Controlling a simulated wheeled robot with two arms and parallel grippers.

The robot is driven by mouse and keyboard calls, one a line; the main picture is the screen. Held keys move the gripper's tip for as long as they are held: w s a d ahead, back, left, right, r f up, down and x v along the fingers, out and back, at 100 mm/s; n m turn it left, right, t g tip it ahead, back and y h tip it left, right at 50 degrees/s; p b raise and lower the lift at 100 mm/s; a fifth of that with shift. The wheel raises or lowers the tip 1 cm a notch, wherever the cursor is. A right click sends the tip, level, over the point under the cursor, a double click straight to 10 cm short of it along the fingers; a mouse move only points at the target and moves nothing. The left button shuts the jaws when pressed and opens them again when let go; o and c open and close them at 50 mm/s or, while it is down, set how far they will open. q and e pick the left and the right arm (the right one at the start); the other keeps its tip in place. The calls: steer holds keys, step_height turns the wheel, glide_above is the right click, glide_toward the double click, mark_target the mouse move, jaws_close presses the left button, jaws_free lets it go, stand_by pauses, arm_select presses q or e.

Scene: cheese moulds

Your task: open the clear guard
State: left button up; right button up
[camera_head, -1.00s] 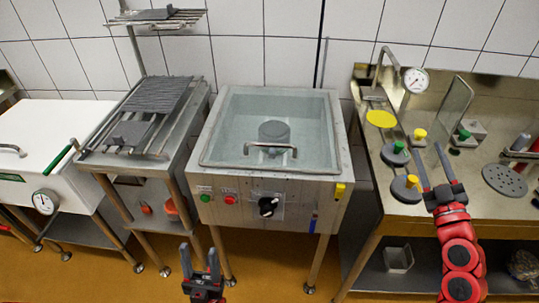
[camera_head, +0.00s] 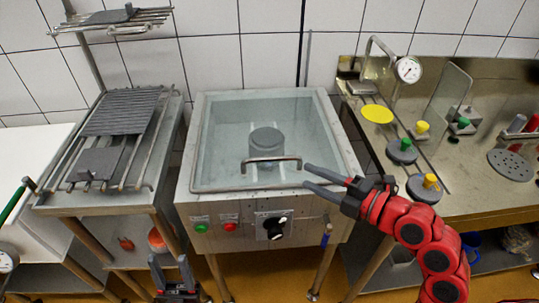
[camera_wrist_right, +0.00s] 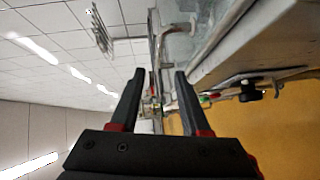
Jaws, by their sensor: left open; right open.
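The clear guard (camera_head: 222,135) lies closed over the steel machine's basin, and a grey round part (camera_head: 266,143) shows through it. Its metal bar handle (camera_head: 272,161) is at the front edge; the handle also shows in the right wrist view (camera_wrist_right: 163,42). My right gripper (camera_head: 312,179) is open and empty, just right of the handle and pointing left at it, apart from it. In the right wrist view my right gripper (camera_wrist_right: 156,75) has its fingers spread. My left gripper (camera_head: 170,268) is open and empty, low in front of the machine's left side.
The machine's front has a green button (camera_head: 201,228), a red button (camera_head: 230,226) and a black knob (camera_head: 275,228). A rack table (camera_head: 150,196) stands left. A steel bench (camera_head: 460,205) with moulds and a pressure gauge (camera_head: 408,69) stands right.

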mark_target(272, 159)
steer(key=p+x, duration=0.2)
steer(key=x, duration=1)
steer(key=shift+w+a+p, duration=0.15)
steer(key=shift+w+p, duration=0.05)
steer(key=shift+p, duration=0.1)
jaws_close()
stand_by(0.9)
